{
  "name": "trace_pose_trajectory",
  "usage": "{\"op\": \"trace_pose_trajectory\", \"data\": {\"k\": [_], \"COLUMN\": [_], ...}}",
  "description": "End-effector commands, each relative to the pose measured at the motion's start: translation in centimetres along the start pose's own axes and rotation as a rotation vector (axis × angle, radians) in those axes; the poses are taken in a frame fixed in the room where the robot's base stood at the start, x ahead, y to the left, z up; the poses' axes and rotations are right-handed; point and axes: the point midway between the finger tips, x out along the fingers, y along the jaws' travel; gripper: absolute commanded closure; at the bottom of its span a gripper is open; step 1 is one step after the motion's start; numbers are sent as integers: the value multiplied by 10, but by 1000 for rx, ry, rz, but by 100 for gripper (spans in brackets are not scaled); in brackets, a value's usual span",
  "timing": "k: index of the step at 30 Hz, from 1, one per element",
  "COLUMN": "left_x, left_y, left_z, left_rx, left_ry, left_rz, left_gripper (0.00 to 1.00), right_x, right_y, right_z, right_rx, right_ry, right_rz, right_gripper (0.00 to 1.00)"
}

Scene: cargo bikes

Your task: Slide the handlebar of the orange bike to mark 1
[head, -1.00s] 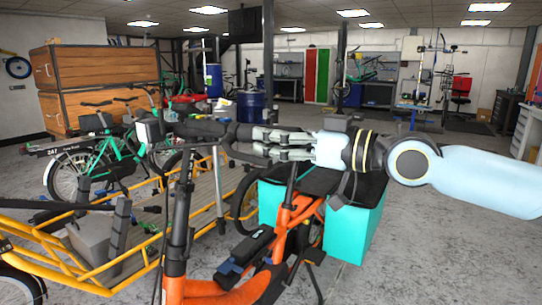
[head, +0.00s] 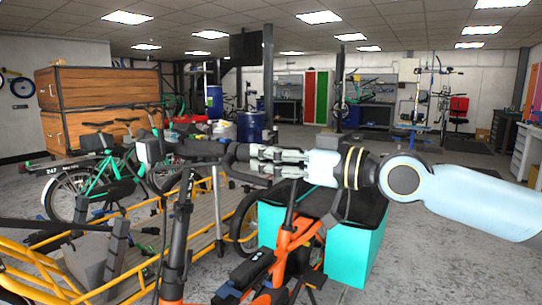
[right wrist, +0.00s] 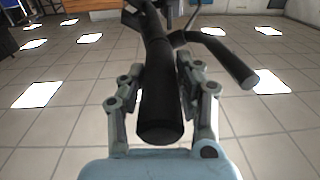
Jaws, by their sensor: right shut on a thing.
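The orange bike (head: 298,236) stands in the lower middle of the head view, with a dark upright stem (head: 180,225). Its black handlebar (head: 196,148) runs across above the stem. My right gripper (head: 260,160) comes from the right and is shut on the handlebar's grip end. In the right wrist view the fingers (right wrist: 162,100) lie on both sides of the black grip (right wrist: 161,112), which points towards the camera. A second thin dark lever or bar (right wrist: 222,58) runs beside it, outside the fingers. No mark 1 can be made out. My left gripper is not in view.
Teal boxes (head: 352,250) hang beside the bike's rear. A yellow-framed cargo bike (head: 50,262) stands close at the left, with a green bike (head: 100,190) behind it. Wooden crates (head: 95,95) stand at the back left. The floor (head: 440,235) at the right is clear.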

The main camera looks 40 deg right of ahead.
Motion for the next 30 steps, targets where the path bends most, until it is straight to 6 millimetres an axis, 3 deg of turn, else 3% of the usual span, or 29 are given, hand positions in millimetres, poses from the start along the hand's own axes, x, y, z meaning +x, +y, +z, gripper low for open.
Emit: {"op": "trace_pose_trajectory", "data": {"k": [7, 18, 30], "left_x": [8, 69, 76], "left_y": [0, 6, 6], "left_z": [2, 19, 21], "left_rx": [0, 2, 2], "left_ry": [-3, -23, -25], "left_rz": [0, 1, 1], "left_gripper": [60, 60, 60], "right_x": [0, 1, 0], "right_y": [-2, -24, -29], "right_z": [10, 84, 94], "right_rx": [1, 3, 3], "right_ry": [-1, -6, -11], "right_rz": [0, 0, 1], "right_gripper": [100, 100, 100]}}
